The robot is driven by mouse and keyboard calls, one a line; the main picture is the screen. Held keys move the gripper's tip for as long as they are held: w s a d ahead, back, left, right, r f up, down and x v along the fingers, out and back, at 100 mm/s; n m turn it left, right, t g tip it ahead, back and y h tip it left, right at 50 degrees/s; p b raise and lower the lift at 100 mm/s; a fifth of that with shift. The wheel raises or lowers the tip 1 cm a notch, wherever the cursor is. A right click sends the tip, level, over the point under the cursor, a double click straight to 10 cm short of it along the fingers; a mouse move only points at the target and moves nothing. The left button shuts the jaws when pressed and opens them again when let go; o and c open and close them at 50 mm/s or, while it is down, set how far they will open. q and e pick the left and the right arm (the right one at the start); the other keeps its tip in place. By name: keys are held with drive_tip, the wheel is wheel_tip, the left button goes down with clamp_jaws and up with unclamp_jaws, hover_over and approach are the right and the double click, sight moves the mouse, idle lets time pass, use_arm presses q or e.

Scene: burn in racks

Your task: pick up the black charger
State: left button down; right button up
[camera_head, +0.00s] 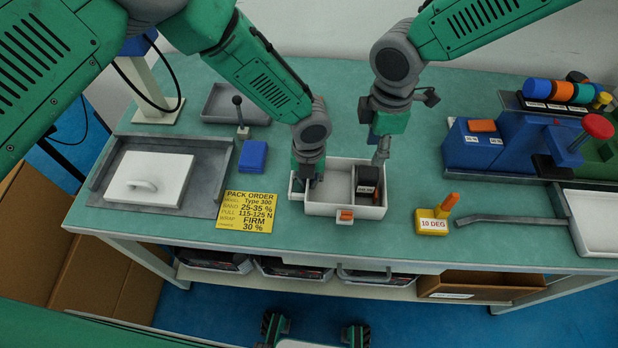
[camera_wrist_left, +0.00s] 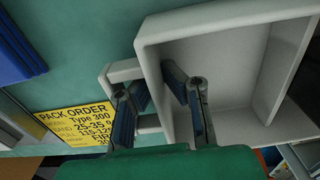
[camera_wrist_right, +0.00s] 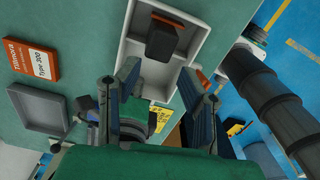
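The black charger (camera_head: 367,184) stands in the right compartment of a white two-part tray (camera_head: 328,209). My left gripper (camera_head: 307,180) is at the tray's left side wall. In the left wrist view its fingertips (camera_wrist_left: 157,78) are close together, one on each side of the wall of the white tray (camera_wrist_left: 228,26), and appear clamped on it.
A yellow pack order card (camera_head: 246,212) and a blue block (camera_head: 253,156) lie left of the tray. A yellow block with an orange knob (camera_head: 432,221) stands to its right. A grey tray with a white lid (camera_head: 148,181) is far left; blue machinery (camera_head: 520,140) is right.

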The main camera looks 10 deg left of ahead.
sight(369, 171)
drive_tip(key=o, duration=0.7)
drive_tip(key=m, duration=0.3)
drive_tip(key=shift+r+m, duration=0.2)
drive_tip(key=shift+m, duration=0.1)
drive_tip(key=m, duration=0.4)
drive_tip(key=shift+d+r, duration=0.1)
drive_tip(key=shift+r, duration=0.2)
wheel_tip(369, 171, down, 5)
drive_tip(key=m, duration=1.2)
drive_tip(key=shift+f, duration=2.8)
